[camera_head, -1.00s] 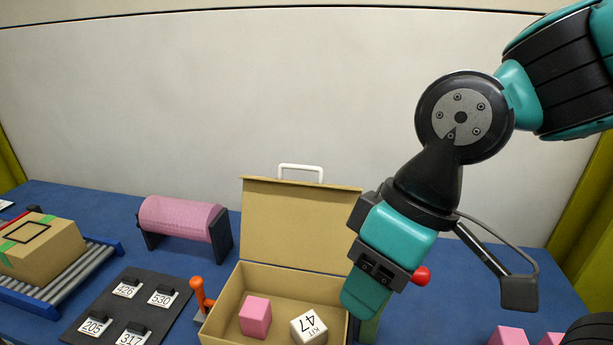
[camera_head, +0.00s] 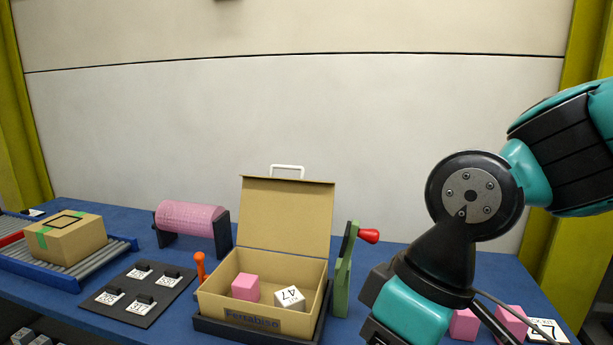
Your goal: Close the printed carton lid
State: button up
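The printed carton (camera_head: 252,322) stands on the blue table with dark print on its front wall. Its lid (camera_head: 287,217) is open and stands upright at the back, with a white handle (camera_head: 287,170) on its top edge. A pink cube (camera_head: 245,287) and a white cube marked 47 (camera_head: 290,298) lie inside. My arm comes in from the right, and my wrist is at the lower right, to the right of the carton and apart from it. The gripper's fingertips are not visible; the lower picture edge cuts them off.
A green post with a red-knobbed lever (camera_head: 345,272) stands just right of the carton. An orange handle (camera_head: 200,268) is at its left. A black board with number tags (camera_head: 138,292), a pink roller (camera_head: 190,216) and a conveyor with a taped box (camera_head: 65,238) lie further left. Pink cubes (camera_head: 512,322) are at right.

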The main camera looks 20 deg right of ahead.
aim_at(282, 215)
jog(key=z, duration=0.2)
jog(key=k, duration=0.3)
jog(key=u, duration=0.95)
jog(key=i, duration=0.75)
jog(key=z, duration=0.35)
jog(key=i, duration=0.8)
jog(key=z, duration=0.8)
